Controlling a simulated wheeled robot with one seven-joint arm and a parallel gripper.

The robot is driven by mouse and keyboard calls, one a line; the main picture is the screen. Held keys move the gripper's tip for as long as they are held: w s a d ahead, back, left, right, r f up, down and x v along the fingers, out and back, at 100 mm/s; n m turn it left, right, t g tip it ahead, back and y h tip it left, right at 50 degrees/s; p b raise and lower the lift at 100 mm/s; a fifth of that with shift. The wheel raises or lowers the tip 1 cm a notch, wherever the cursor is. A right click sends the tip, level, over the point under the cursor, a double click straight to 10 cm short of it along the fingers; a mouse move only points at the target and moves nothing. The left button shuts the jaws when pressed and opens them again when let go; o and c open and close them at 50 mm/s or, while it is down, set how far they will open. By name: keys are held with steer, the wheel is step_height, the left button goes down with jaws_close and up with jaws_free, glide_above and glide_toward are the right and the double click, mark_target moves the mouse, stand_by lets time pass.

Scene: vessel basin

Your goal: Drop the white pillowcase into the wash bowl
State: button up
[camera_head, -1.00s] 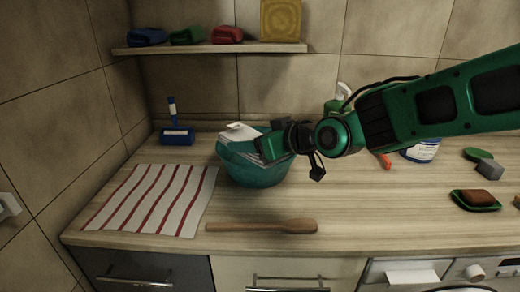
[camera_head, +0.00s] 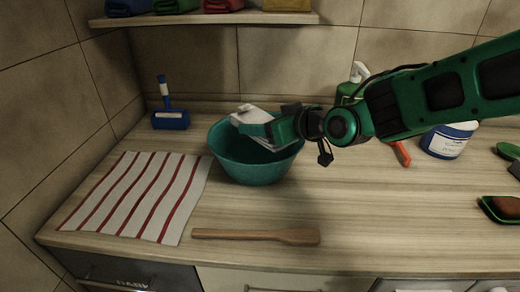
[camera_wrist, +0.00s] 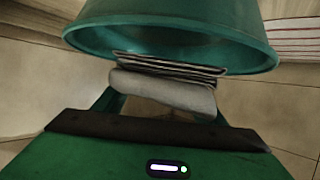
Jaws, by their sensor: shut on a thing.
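The white pillowcase (camera_head: 250,115) is a folded pale cloth held in my gripper (camera_head: 262,130), over the opening of the wash bowl. The wash bowl (camera_head: 252,172) is a teal round bowl on the wooden counter. In the wrist view the folded pillowcase (camera_wrist: 165,88) sits between my fingers, with the rim of the wash bowl (camera_wrist: 170,40) just beyond it. My gripper is shut on the pillowcase, which is tilted. My gripper hides part of the bowl's far right rim. I cannot tell whether the cloth touches the bowl.
A red-striped towel (camera_head: 140,196) lies left of the bowl and a wooden paddle (camera_head: 255,236) in front. A blue lint roller (camera_head: 170,118) stands behind left. A white-and-blue tub (camera_head: 447,140) and an orange-handled item (camera_head: 400,153) are right. A shelf (camera_head: 210,18) is above.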

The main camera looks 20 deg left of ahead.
steer(key=shift+f, duration=1.2)
steer(key=o, duration=1.3)
steer(key=v, duration=1)
steer(key=shift+s+d, duration=0.15)
steer(key=shift+d, duration=0.25)
